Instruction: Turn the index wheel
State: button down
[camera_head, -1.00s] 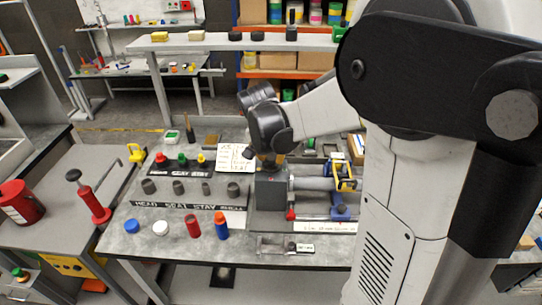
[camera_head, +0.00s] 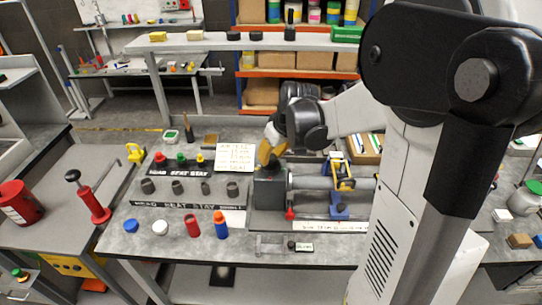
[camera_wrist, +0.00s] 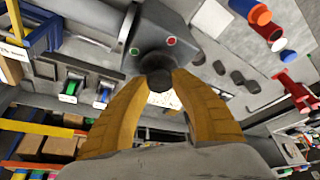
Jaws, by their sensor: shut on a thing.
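The index wheel appears to be the dark round knob (camera_wrist: 158,68) on a grey block, seen in the wrist view. The block (camera_wrist: 168,35) has a red dot and a green dot on its face; in the head view the dark grey block (camera_head: 269,192) stands at the left end of a bench fixture. My gripper (camera_wrist: 161,80) has two ribbed yellow fingers, shut on the knob from both sides. In the head view my gripper (camera_head: 268,154) is at the top of the block, and the knob is largely hidden there. How far the wheel has turned cannot be told.
A horizontal grey cylinder (camera_head: 311,183) runs right from the block, with a blue and yellow clamp (camera_head: 341,180) around it. A written card (camera_head: 235,155) stands left of the block. Coloured caps, including a red cylinder (camera_head: 193,226), stand at the bench's front left.

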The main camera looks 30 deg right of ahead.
jog(key=n+y, duration=0.1)
jog(key=n, duration=0.2)
jog(key=n+g+y, duration=0.1)
jog(key=n, duration=0.2)
jog(key=shift+n, duration=0.4)
dwell(0.3)
jog(key=c, duration=1)
grip_release()
jog(key=shift+d+r, duration=0.1)
jog(key=v, duration=1.1)
jog(key=shift+d+r, duration=0.3)
jog(key=shift+r, duration=0.05)
